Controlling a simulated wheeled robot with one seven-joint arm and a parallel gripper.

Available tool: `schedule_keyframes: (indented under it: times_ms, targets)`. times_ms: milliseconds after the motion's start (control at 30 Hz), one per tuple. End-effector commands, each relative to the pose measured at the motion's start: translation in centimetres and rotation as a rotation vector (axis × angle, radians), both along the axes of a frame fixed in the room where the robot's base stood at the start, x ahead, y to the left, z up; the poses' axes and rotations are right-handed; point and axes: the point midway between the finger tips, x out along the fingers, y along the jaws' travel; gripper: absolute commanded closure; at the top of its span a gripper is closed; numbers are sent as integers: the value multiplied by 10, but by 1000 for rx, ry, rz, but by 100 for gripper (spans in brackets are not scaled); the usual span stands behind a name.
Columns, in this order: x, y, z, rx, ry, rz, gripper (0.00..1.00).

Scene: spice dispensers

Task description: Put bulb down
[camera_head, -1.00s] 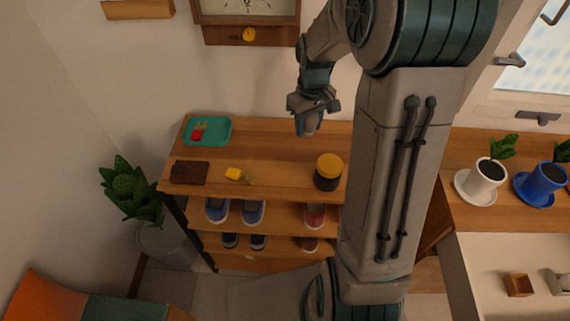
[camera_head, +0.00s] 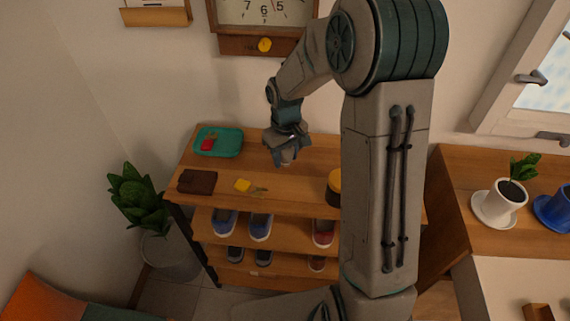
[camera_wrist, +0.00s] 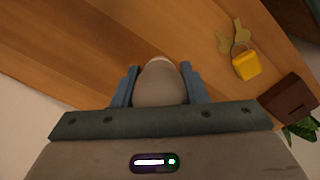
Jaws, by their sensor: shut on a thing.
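The bulb (camera_wrist: 160,84) shows in the wrist view as a pale rounded shape between the two blue-grey fingers. My gripper (camera_wrist: 158,86) is shut on it. In the head view my gripper (camera_head: 286,158) points down over the back middle of the wooden shelf top (camera_head: 300,185). The bulb is too small and covered to make out there. I cannot tell whether it touches the wood.
On the shelf top are a teal tray (camera_head: 228,143) with a red item, a dark brown wallet (camera_head: 197,181), keys with a yellow tag (camera_head: 243,185) and a yellow-lidded jar (camera_head: 334,188), partly behind my arm. The wood between tray and jar is clear.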

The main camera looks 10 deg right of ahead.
Motion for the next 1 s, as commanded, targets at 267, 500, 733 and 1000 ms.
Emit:
schedule_keyframes:
  times_ms: [267, 500, 733, 1000]
  targets:
    - [0, 1, -35, 0, 4, 0, 81]
    - [0, 1, -41, 0, 1, 0, 81]
    - [0, 1, -46, 0, 1, 0, 81]
    - [0, 1, -44, 0, 1, 0, 39]
